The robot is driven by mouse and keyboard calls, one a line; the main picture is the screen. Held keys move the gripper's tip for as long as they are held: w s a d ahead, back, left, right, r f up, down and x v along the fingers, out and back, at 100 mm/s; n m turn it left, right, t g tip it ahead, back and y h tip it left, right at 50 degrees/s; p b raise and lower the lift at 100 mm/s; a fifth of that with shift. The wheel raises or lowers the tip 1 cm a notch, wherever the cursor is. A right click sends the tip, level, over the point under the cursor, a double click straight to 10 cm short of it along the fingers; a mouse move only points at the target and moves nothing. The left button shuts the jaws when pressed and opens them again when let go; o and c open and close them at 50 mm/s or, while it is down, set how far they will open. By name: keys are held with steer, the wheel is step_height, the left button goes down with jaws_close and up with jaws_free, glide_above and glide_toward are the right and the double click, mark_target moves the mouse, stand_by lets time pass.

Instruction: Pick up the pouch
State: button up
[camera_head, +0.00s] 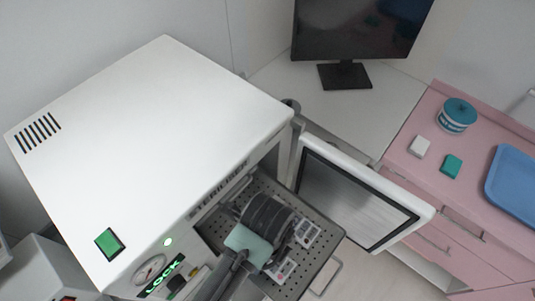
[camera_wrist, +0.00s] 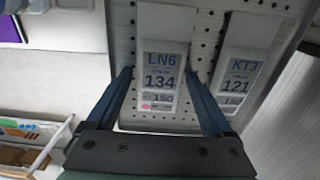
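Two pale pouches with printed labels lie on the perforated metal tray (camera_head: 318,262) of the sterilizer. In the wrist view, one pouch labelled LN6 134 (camera_wrist: 161,75) with a pink dot lies between my fingers. The other pouch, labelled KT3 121 (camera_wrist: 238,80), lies to its right, outside the right finger. In the head view, pouches show at the tray's right part (camera_head: 307,232) and nearer the front (camera_head: 281,270). My gripper (camera_wrist: 158,78) is open and empty, its fingers on either side of the LN6 pouch. My arm hides part of the tray in the head view.
The white sterilizer (camera_head: 160,140) stands at left with its door (camera_head: 365,195) swung open right of the tray. A pink counter (camera_head: 445,140) holds a teal-lidded tub (camera_head: 456,115), small white and green blocks, and a blue tray (camera_head: 512,185). A monitor (camera_head: 350,30) stands behind.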

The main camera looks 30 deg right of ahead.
steer(key=c, duration=1)
